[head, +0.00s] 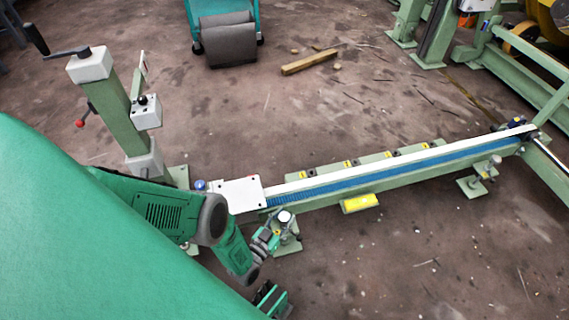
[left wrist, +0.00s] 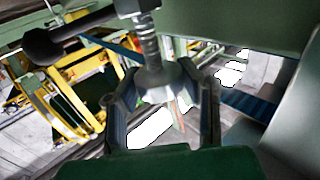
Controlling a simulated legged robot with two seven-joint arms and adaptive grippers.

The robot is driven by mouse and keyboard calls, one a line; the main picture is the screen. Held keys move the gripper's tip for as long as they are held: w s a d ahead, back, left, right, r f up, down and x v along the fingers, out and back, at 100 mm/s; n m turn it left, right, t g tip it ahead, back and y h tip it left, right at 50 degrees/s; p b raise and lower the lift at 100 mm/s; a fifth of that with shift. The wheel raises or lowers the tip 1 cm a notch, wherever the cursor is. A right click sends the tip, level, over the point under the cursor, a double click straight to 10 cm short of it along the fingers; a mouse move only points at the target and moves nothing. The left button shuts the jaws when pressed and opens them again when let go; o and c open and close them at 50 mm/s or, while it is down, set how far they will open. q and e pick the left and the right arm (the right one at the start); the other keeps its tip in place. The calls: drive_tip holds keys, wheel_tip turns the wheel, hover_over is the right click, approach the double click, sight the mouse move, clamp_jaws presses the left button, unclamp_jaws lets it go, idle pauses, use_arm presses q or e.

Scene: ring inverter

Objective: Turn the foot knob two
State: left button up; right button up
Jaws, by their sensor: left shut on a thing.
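In the left wrist view, the two fingers of my left gripper (left wrist: 162,92) are shut on the grey knob (left wrist: 156,78), one on each side. A threaded screw rises from the knob. Part of a dark green and black gripper-like piece (head: 270,298) shows at the bottom of the head view; its jaws cannot be made out.
The long rail (head: 400,172) with its blue strip runs to the right, with another foot (head: 490,165) near its far end. A green post with a crank (head: 115,100) stands at the left. In the left wrist view, a dark ball-ended handle (left wrist: 42,46) lies close by.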

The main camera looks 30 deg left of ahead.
use_arm(q)
drive_tip(key=m+g+h, duration=0.1)
drive_tip(key=m+h, duration=0.2)
drive_tip(key=h, duration=0.1)
drive_tip(key=m+g+h, duration=0.1)
drive_tip(key=m+h, duration=0.2)
drive_tip(key=h, duration=0.1)
drive_tip(key=shift+s+f+g+h, duration=0.15)
drive_tip(key=shift+g+h, duration=0.15)
drive_tip(key=shift+h, duration=0.1)
drive_tip(key=o, duration=1.2)
drive_tip(key=shift+o, duration=0.2)
